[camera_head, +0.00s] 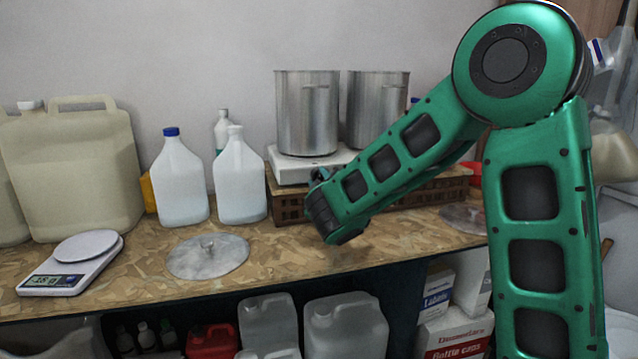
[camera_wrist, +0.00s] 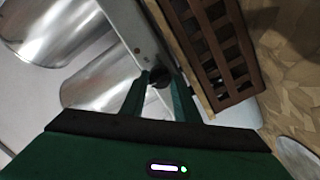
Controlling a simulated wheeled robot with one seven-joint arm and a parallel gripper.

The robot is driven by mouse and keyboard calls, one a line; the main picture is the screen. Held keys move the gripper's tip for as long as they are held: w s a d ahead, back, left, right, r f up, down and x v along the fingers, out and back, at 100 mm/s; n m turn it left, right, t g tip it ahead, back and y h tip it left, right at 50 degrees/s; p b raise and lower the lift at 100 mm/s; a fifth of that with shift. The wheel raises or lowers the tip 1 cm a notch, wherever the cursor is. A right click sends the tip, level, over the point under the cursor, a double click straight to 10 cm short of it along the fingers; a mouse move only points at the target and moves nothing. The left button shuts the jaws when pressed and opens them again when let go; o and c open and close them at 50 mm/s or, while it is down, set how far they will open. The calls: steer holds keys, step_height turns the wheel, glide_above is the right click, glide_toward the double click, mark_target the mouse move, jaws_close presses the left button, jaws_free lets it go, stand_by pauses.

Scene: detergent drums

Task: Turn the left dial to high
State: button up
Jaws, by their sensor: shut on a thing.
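The white hot plate (camera_head: 290,167) carries two metal pots in the head view. Its pale front panel (camera_wrist: 127,25) runs diagonally through the wrist view. A black dial (camera_wrist: 160,74) on that panel sits between the two green fingers of my gripper (camera_wrist: 161,82). The gripper is shut on this dial. In the head view my arm reaches to the left part of the hot plate's front and hides the dial and most of the panel. The dial's pointer and setting marks cannot be made out.
The hot plate stands on a brown slatted crate (camera_head: 290,207), close beside my gripper. The left pot (camera_head: 307,115) and right pot (camera_head: 378,105) stand above. White jugs (camera_head: 240,180), a round metal lid (camera_head: 207,257) and a scale (camera_head: 70,270) are to the left.

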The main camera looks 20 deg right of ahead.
steer(key=m, duration=0.5)
steer(key=shift+r+m, duration=0.1)
steer(key=shift+m, duration=0.3)
steer(key=m, duration=0.4)
steer(key=m+y, duration=0.1)
steer(key=m, duration=0.1)
steer(key=shift+d+g, duration=0.25)
steer(key=shift+g, duration=0.15)
steer(key=o, duration=1)
steer(key=shift+o, duration=0.2)
steer(key=shift+s, duration=0.1)
steer(key=shift+s+r, duration=0.1)
steer(key=shift+s, duration=0.2)
steer(key=s, duration=1)
steer(key=shift+a+r, duration=0.15)
steer(key=shift+r, duration=0.15)
